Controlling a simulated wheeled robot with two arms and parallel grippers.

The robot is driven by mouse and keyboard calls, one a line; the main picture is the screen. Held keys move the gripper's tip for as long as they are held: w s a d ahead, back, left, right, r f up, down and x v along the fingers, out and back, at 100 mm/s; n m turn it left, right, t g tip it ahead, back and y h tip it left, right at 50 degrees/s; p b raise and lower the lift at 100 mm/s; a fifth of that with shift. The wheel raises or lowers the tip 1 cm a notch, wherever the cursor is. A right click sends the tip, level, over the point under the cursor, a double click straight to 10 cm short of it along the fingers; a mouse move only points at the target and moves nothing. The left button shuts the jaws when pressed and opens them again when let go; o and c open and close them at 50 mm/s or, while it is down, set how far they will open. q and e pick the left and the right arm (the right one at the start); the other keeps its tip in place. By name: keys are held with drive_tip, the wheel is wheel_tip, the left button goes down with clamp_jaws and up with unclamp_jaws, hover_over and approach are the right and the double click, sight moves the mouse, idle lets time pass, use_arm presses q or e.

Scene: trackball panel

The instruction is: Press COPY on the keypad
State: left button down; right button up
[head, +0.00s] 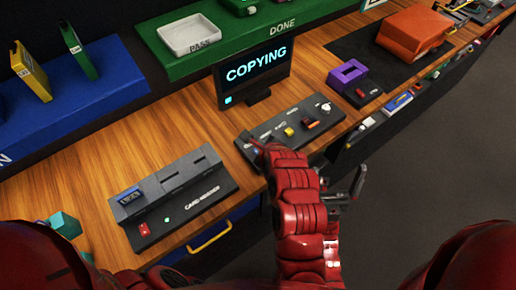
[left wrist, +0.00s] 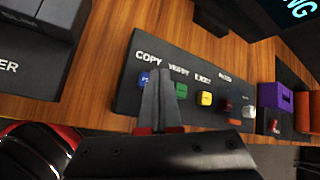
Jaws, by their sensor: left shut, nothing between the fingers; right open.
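The dark keypad (head: 318,131) lies on the wooden bench below a screen (head: 256,75) that reads COPYING. In the left wrist view the keypad (left wrist: 128,100) shows the label COPY above a blue button (left wrist: 145,77), with a green button (left wrist: 181,89) and a yellow button (left wrist: 205,97) to its right. My left gripper (left wrist: 161,75) is shut and empty, its tips over the keypad between the blue and green buttons. They partly cover the blue one; I cannot tell whether they touch it. My right gripper (head: 354,180) is open and empty, in front of the bench edge.
A card winder-like grey device (head: 175,190) with a red button stands left of the keypad. A purple block (head: 347,75) and an orange box (head: 413,34) are to the right. A green shelf (head: 180,69) with a white tray (head: 188,36) and a blue shelf (head: 60,105) lie behind.

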idle(0.3)
use_arm(q)
wheel_tip(320, 180, up, 5)
drive_tip(key=shift+f+p, duration=0.1)
drive_tip(key=shift+p, duration=0.45)
idle(0.7)
